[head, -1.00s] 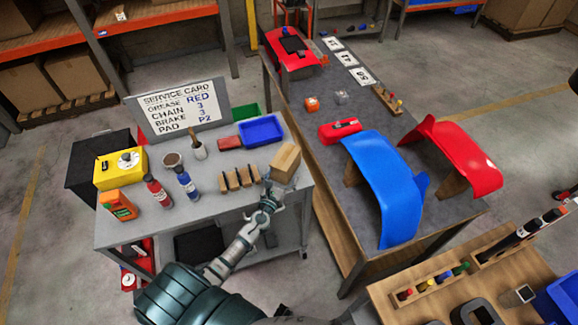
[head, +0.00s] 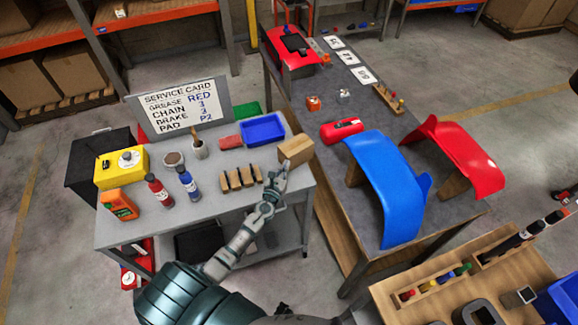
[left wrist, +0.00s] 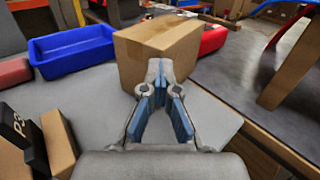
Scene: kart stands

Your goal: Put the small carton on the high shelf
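The small carton (head: 297,149) is a plain brown box at the back right corner of the grey cart top (head: 225,190). My left gripper (head: 283,170) is just in front of it. In the left wrist view the carton (left wrist: 160,45) fills the space beyond my left gripper (left wrist: 159,75). Its blue-padded fingers lean together at the tips, in front of the carton's near face and not around it. Contact with the carton cannot be made out. My right gripper is not in view. Which shelf is the high shelf is not clear.
A blue bin (head: 262,130), a red block (head: 231,142) and a row of brown blocks (head: 240,178) stand near the carton. A long table (head: 330,165) with blue (head: 385,190) and red (head: 455,155) panels is to the right. Orange-edged racks (head: 165,17) stand behind.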

